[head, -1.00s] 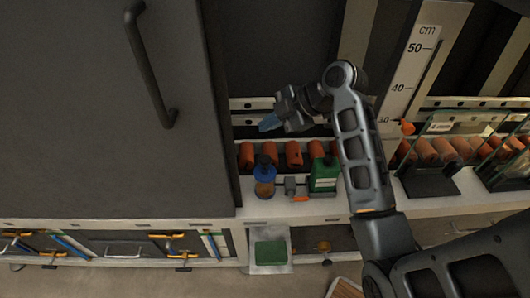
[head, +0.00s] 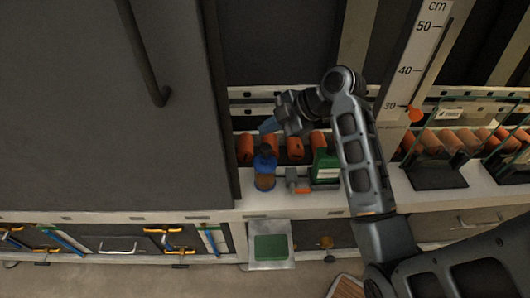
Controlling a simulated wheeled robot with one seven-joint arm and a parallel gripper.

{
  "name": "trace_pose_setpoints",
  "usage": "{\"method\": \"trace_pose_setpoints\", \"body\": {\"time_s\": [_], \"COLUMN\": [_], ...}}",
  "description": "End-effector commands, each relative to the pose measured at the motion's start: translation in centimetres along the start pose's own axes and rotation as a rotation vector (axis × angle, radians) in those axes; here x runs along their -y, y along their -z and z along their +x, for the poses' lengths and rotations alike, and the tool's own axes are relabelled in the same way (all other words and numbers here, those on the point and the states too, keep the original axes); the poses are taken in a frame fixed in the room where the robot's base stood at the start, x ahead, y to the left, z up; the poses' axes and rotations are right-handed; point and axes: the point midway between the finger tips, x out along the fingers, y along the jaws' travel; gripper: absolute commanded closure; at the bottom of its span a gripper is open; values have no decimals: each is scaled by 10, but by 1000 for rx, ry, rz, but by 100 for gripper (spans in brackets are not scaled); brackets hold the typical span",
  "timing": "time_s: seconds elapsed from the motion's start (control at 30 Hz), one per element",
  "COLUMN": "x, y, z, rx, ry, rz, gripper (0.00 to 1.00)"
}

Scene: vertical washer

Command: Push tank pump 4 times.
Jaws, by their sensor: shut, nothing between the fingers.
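A small bottle with a blue top and brown contents (head: 265,172) stands upright on the white shelf, and its top looks like a pump. No other thing in view clearly reads as a tank pump. My gripper (head: 268,126) has blue fingertips and is shut and empty. It appears just above the bottle's blue top, pointing down and left. I cannot tell from this view whether the fingertips touch the top.
A green bottle (head: 325,166) stands right of the blue-topped bottle, with a small grey and orange item (head: 297,181) between them. Orange cylinders (head: 295,146) line the back. A large dark door (head: 100,110) closes off the left. Glass-sided stands (head: 437,175) are at right.

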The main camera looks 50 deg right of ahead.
Motion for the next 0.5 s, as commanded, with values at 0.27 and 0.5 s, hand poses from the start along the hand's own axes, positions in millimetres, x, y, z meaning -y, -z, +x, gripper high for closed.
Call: {"method": "trace_pose_setpoints", "body": {"time_s": [0.27, 0.5], "x": [14, 14], "y": [-14, -15], "z": [21, 21], "rx": [-1, -1], "ry": [0, -1], "rz": [0, 0], "gripper": [100, 100]}}
